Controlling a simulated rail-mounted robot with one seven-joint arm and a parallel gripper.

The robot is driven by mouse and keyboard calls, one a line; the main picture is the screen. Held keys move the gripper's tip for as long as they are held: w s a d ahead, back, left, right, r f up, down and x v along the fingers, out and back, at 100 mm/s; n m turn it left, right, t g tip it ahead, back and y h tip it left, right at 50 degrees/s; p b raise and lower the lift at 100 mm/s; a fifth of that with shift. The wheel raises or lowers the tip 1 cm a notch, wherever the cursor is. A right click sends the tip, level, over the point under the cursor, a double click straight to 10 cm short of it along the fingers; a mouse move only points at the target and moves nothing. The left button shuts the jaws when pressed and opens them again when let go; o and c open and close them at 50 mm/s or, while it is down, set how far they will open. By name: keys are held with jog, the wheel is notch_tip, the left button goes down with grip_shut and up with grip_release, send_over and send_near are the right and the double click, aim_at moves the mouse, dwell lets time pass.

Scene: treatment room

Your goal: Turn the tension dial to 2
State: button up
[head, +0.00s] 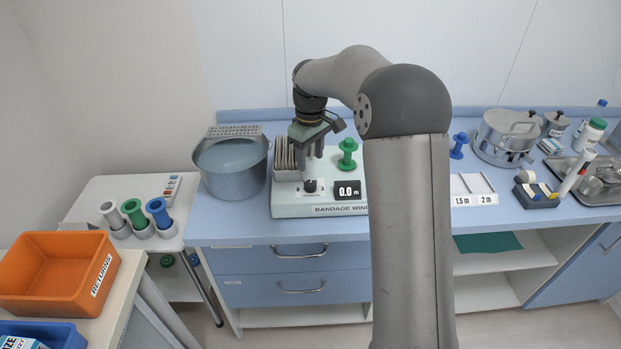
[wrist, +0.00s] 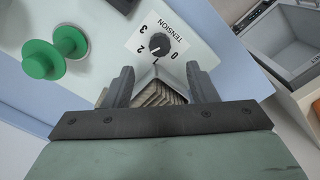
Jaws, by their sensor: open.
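The tension dial (wrist: 168,43) is a dark round knob on a white label printed TENSION, with 0, 1, 2 and 3 around it. Its light mark seems to face the 1 to 2 side, but it is too small to read surely. In the head view the dial (head: 310,185) is on the front of the white bandage winder (head: 290,208). My gripper (head: 309,153) is above the winder, behind and above the dial. In the wrist view my gripper (wrist: 162,78) is open, with nothing held; the dial lies beyond its fingertips, apart from them.
A rack of beige cards (wrist: 160,92) stands behind the dial, below my fingers. A green spool (head: 347,154) and a display (head: 348,190) reading 0.0 are to the dial's right. A grey pot (head: 232,182) stands close on the left.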

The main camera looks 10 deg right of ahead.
aim_at(310, 183)
notch_tip(310, 183, down, 9)
jog(key=shift+r+p, duration=0.1)
jog(key=shift+p, duration=0.55)
jog(key=c, duration=1)
jog(key=shift+o, duration=0.2)
